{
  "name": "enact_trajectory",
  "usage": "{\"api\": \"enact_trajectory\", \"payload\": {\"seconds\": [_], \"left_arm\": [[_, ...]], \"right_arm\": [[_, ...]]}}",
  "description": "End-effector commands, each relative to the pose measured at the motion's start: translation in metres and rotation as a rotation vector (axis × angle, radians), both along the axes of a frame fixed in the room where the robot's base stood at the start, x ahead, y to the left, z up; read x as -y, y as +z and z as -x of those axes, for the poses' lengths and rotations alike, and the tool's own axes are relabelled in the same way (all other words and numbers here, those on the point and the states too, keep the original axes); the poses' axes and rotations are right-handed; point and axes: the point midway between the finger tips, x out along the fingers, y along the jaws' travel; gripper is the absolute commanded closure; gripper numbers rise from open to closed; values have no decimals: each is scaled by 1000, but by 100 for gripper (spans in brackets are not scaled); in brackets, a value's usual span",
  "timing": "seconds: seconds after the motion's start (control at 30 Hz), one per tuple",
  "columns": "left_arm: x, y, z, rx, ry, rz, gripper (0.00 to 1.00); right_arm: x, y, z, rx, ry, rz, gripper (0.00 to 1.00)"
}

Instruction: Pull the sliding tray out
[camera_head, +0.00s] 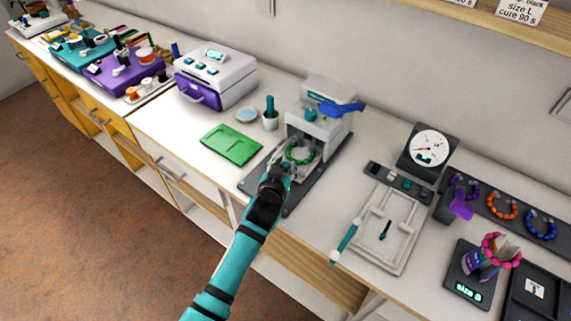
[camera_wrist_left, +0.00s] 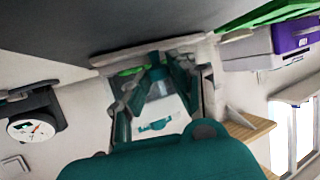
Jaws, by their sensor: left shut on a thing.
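A white and grey machine (camera_head: 318,112) with a blue lever (camera_head: 342,108) stands on a dark base plate (camera_head: 308,190) on the counter. A ring of green beads (camera_head: 299,153) sits at its front opening, on the sliding tray, whose surface is mostly hidden by the ring and my gripper. My left gripper (camera_head: 284,170) is at the tray's front edge, shut on the tray. In the left wrist view the fingers (camera_wrist_left: 155,75) reach to a pale bar, with a bit of green showing beside them. My right gripper is not in view.
A green folder (camera_head: 230,144), a small dish (camera_head: 246,115) and a cup (camera_head: 270,122) lie left of the machine. A white frame (camera_head: 382,228) and a dial gauge (camera_head: 429,148) stand to the right. The counter's front edge runs beneath my arm.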

Motion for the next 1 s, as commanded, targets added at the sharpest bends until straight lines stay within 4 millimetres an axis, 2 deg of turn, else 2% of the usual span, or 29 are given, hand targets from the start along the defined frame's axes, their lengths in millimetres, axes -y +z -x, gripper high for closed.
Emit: {"api": "enact_trajectory", "payload": {"seconds": [0.03, 0.2, 0.4, 0.53, 0.83, 0.87, 1.0], "left_arm": [[-6, 3, 9, -6, 1, -1, 100], [-33, 4, 46, -11, 2, -3, 100], [-58, 2, 80, -7, 1, -2, 100], [-64, 1, 88, -5, 1, -1, 100], [-65, -2, 89, -4, 1, -3, 100], [-65, -2, 89, -4, 1, -3, 74], [-65, -1, 88, -4, 1, -3, 56]], "right_arm": [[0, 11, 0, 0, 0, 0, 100], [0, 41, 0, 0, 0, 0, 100], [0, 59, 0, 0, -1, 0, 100], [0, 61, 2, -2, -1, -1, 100], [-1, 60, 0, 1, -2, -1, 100], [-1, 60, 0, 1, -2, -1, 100], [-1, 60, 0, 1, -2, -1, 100]]}}
